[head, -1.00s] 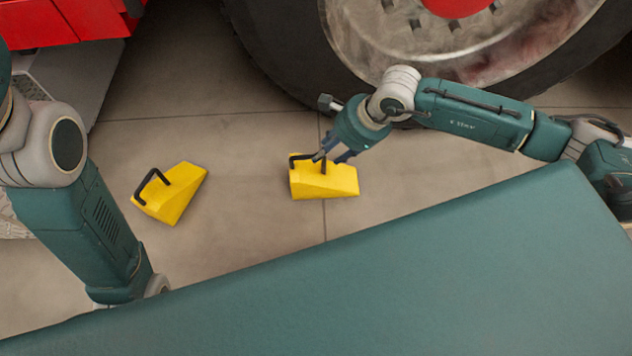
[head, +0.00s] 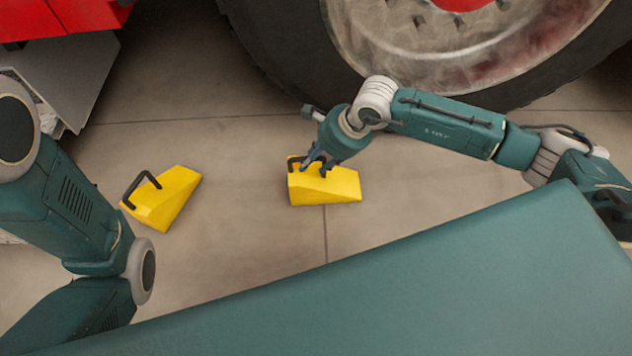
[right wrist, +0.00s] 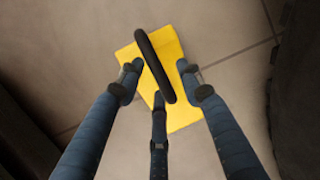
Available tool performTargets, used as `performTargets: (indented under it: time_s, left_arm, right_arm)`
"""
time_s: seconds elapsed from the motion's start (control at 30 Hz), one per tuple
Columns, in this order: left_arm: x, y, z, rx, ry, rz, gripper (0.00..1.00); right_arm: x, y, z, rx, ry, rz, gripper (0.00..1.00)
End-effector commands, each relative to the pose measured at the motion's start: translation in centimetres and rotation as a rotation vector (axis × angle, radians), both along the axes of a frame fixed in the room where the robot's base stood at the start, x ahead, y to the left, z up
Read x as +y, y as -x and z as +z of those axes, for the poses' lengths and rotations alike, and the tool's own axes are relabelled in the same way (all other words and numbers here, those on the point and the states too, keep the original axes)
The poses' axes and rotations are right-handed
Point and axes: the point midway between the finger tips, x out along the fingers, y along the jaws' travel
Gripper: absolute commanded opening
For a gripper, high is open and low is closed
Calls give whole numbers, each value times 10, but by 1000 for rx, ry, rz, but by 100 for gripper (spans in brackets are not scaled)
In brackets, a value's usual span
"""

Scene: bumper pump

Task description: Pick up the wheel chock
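Two yellow wheel chocks with black handles are on the floor. The right chock (head: 328,187) lies below the big tyre; the left chock (head: 165,198) lies apart from it. My right gripper (head: 318,166) is at the right chock's handle. In the right wrist view its blue fingers (right wrist: 160,88) are spread, with the black handle (right wrist: 155,65) between them and the yellow chock (right wrist: 178,112) beyond. The fingers are not closed on the handle; whether any touches it I cannot tell. My left arm shows at the left edge, but its gripper is out of view.
A large tyre (head: 290,60) with a grey and red wheel stands behind the right chock. A red vehicle body (head: 70,15) and a grey step panel (head: 75,75) are at the upper left. The tiled floor (head: 240,235) between the chocks is clear.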

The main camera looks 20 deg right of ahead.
Motion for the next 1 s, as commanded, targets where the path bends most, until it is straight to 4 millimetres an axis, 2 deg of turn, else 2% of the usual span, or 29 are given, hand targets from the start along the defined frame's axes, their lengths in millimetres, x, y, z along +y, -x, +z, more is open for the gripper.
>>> performTargets:
  time_s: [0.03,0.13,0.17,0.67,0.87,0.9,1.0]
  left_arm:
    - [0,0,0,0,0,0,40]
    - [0,0,0,0,0,0,40]
    - [0,0,0,-1,0,0,40]
    - [0,0,4,-1,0,-1,40]
    - [0,-1,22,3,1,-2,40]
    - [1,-5,25,11,2,-2,40]
    - [2,-33,19,83,4,-2,40]
  right_arm:
    - [0,0,0,0,0,0,22]
    - [0,0,0,0,0,0,2]
    - [0,0,0,0,0,0,0]
    - [1,-2,9,-8,-4,-1,0]
    - [1,-3,40,-10,-5,0,0]
    - [1,-3,49,-10,-6,0,0]
    - [1,-3,74,-12,-4,0,0]
